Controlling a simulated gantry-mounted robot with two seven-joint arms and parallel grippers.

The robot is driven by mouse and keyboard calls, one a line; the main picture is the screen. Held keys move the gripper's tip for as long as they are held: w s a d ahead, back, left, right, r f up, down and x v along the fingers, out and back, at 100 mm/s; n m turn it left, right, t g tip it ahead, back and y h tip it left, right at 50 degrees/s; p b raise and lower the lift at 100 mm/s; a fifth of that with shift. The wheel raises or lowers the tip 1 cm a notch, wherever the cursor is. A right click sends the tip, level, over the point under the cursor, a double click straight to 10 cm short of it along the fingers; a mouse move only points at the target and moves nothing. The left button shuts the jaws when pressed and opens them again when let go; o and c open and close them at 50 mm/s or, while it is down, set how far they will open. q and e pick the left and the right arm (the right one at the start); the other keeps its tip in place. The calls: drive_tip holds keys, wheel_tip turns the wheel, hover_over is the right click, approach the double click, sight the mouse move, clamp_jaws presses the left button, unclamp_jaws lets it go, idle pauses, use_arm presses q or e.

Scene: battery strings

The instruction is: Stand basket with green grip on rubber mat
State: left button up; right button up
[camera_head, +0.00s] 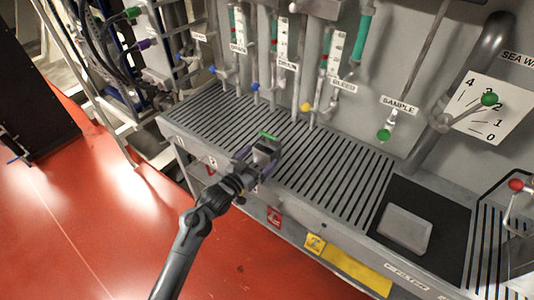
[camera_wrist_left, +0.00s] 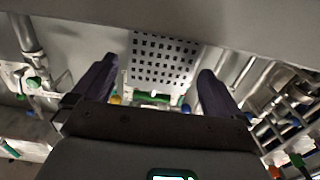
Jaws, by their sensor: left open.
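The basket (camera_head: 265,149) is a small grey box with a green grip (camera_head: 268,136) on top. It is at the slatted bench's front edge in the head view. In the left wrist view the perforated basket (camera_wrist_left: 165,58) and its green grip (camera_wrist_left: 150,97) show between my fingers. My left gripper (camera_head: 257,162) is open, with its purple fingers on either side of the basket; I cannot tell whether they touch it. The black rubber mat (camera_head: 440,205) lies at the right of the bench. My right gripper is not in view.
A light grey block (camera_head: 405,230) sits on the lower left part of the mat. The slatted bench top (camera_head: 325,170) between basket and mat is clear. Pipes and valves line the wall behind, with a green-knobbed sample valve (camera_head: 385,135). A red-knobbed lever (camera_head: 515,185) stands right of the mat.

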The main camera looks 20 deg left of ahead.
sight(267, 149)
use_arm(q)
drive_tip(key=shift+r+b+x, duration=0.1)
drive_tip(key=shift+b+x, duration=0.1)
drive_tip(key=shift+x, duration=1.1)
drive_tip(key=shift+r+b+x, duration=0.15)
drive_tip(key=shift+b+x, duration=0.05)
drive_tip(key=shift+x, duration=1.05)
